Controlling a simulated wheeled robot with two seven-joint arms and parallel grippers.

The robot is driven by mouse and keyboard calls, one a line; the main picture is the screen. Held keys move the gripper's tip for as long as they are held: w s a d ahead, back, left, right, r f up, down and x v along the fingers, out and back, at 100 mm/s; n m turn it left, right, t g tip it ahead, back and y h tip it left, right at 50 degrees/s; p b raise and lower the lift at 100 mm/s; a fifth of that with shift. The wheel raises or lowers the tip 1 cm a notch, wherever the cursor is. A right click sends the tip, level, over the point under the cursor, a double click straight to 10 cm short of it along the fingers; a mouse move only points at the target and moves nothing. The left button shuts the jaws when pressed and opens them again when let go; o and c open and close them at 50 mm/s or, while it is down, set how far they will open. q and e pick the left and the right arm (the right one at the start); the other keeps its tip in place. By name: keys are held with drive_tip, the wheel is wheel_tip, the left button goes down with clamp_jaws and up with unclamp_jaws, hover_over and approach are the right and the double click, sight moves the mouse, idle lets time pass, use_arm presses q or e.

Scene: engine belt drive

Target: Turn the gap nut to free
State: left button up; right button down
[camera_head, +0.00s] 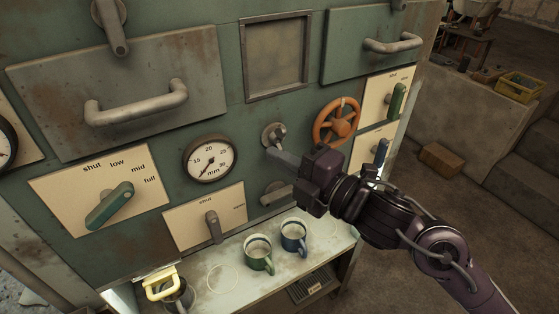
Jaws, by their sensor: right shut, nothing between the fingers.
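A round grey metal fitting with a short stub (274,134) sits on the green panel, between the gauge and the orange handwheel. It may be the gap nut, but no readable label confirms this. My right gripper (276,155) comes in from the right. Its fingers are shut and empty, with the tips just below the fitting; I cannot tell whether they touch it. The round gauge (209,159), marked in mm, is to the left, its needle pointing to the lower left. A second grey fitting (272,195) is partly hidden by my gripper. My left gripper is not in view.
The orange handwheel (337,120) is close above my right gripper. A green selector handle (110,205) and a grey lever (213,226) are on cream plates. A green mug (259,255), a blue mug (294,238) and a yellow-handled item (163,283) stand on the shelf below.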

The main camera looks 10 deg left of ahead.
drive_tip(key=shift+d+n, duration=0.1)
drive_tip(key=shift+n, duration=0.3)
drive_tip(key=shift+w, duration=0.1)
idle(0.4)
